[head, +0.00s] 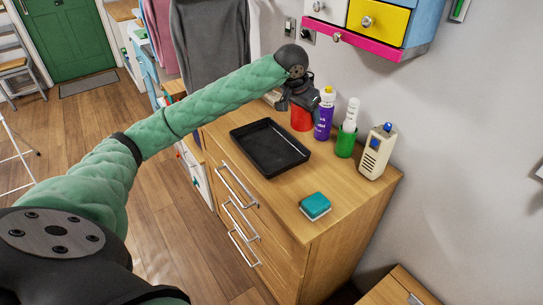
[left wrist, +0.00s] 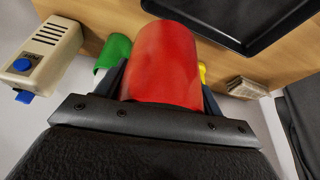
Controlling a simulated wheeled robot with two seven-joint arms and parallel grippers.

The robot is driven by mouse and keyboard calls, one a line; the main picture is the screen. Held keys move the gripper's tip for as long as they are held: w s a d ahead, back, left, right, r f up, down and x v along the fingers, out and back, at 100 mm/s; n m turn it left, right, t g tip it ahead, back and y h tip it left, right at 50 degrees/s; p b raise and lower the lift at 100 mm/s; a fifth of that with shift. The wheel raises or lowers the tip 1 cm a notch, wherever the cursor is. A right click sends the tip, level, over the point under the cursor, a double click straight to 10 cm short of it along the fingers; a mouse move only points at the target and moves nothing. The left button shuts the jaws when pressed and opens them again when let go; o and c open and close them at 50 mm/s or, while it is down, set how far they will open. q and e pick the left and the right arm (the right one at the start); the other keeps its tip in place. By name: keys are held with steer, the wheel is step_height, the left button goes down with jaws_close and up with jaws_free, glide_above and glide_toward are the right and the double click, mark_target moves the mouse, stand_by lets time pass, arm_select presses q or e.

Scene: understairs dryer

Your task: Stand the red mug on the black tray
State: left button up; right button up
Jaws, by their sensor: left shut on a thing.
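The black tray (head: 270,148) lies flat and empty on top of the wooden dresser. It also shows at the top of the left wrist view (left wrist: 240,22). The red mug (head: 301,120) is behind the tray, near the wall, partly hidden by my left gripper (head: 297,103). In the left wrist view the red mug (left wrist: 165,65) fills the space between the fingers. My left gripper is shut on it. I cannot tell whether the mug touches the dresser top. My right gripper is not in view.
Right of the mug stand a purple bottle (head: 324,117), a green cup (head: 345,141) holding a white bottle, and a beige handset (head: 376,153). A teal sponge (head: 314,206) lies near the dresser's front right. A drawer unit (head: 370,22) hangs on the wall above.

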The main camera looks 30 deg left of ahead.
arm_select(q)
steer(key=shift+s+a+n, duration=0.35)
steer(key=shift+s+n, duration=0.15)
steer(key=shift+s+a+r+n+y, duration=0.1)
steer(key=shift+s+a+n+y, duration=0.1)
steer(key=shift+s+n+y, duration=0.15)
steer(key=shift+w+a+f+n, duration=0.2)
steer(key=shift+a+n, duration=0.05)
steer(key=shift+w+a+f, duration=0.15)
steer(key=shift+w+f, duration=0.05)
steer(key=shift+f, duration=0.15)
steer(key=shift+a+f+n+y, duration=0.1)
steer(key=shift+a+n+y, duration=0.1)
steer(key=shift+n+y, duration=0.1)
steer(key=a, duration=0.2)
steer(key=p, duration=0.3)
glide_above(268, 140)
steer(key=s, duration=0.2)
step_height(268, 140, down, 6)
steer(key=shift+w+f, duration=0.1)
steer(key=shift+f, duration=0.45)
steer(key=shift+a+f+p, duration=0.1)
steer(key=shift+f+p, duration=0.45)
steer(key=shift+f, duration=1.15)
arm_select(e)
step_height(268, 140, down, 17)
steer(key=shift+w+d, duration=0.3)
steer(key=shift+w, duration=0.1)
